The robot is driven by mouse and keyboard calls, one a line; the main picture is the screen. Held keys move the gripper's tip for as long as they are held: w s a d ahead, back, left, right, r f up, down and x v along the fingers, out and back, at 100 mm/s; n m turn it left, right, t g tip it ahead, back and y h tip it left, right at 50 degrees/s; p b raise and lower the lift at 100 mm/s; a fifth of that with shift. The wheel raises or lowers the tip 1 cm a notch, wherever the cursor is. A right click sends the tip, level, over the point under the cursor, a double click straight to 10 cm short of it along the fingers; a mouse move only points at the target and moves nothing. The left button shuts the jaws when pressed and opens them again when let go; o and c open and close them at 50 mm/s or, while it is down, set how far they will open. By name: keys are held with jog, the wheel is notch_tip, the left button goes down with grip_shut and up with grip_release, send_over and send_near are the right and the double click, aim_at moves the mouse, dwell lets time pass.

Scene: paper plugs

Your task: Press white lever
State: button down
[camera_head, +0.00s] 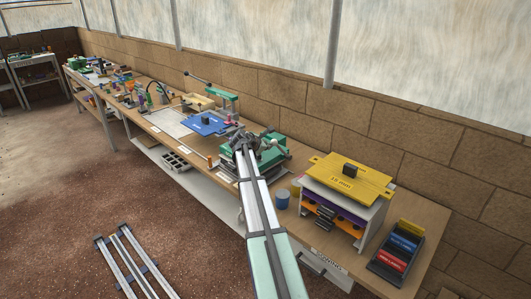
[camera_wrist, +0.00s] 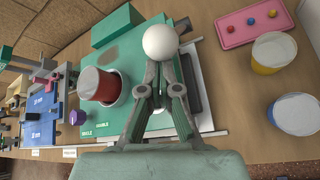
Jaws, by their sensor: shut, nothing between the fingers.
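In the wrist view a white ball-shaped knob (camera_wrist: 160,42), which looks like the end of the white lever, is right at my fingertips. My gripper (camera_wrist: 164,68) is shut and empty, with its fingers converging just below the knob. I cannot tell whether they touch it. The knob's shaft is hidden. A green base (camera_wrist: 126,60) marked "SINGLE" and "DOUBLE" lies below, and a red cylinder in a white ring (camera_wrist: 98,85) stands on it to the left. In the head view my gripper (camera_head: 244,138) is over the green device (camera_head: 270,156), and the knob cannot be made out clearly.
Beside the base are a yellow-banded cup (camera_wrist: 272,55), a blue-banded cup (camera_wrist: 295,115) and a pink tray (camera_wrist: 232,33) with small balls. A yellow-topped press (camera_head: 352,174) and a dark bin (camera_head: 395,258) stand to the right. Blue fixtures (camera_head: 208,124) are to the left.

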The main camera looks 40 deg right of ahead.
jog(key=d+r+p, duration=0.1)
jog(key=d+r, duration=0.2)
jog(key=shift+w, duration=0.2)
jog(key=shift+w+d+r, duration=0.25)
jog(key=shift+d+r, duration=0.25)
jog(key=shift+r, duration=0.15)
jog(key=shift+d+r, duration=0.1)
jog(key=shift+r, duration=0.1)
jog(key=s+a+r+p, duration=0.1)
jog(key=a+r+p, duration=0.4)
jog(key=r+p, duration=0.1)
jog(key=shift+s+r, duration=0.35)
jog(key=shift+r, duration=0.45)
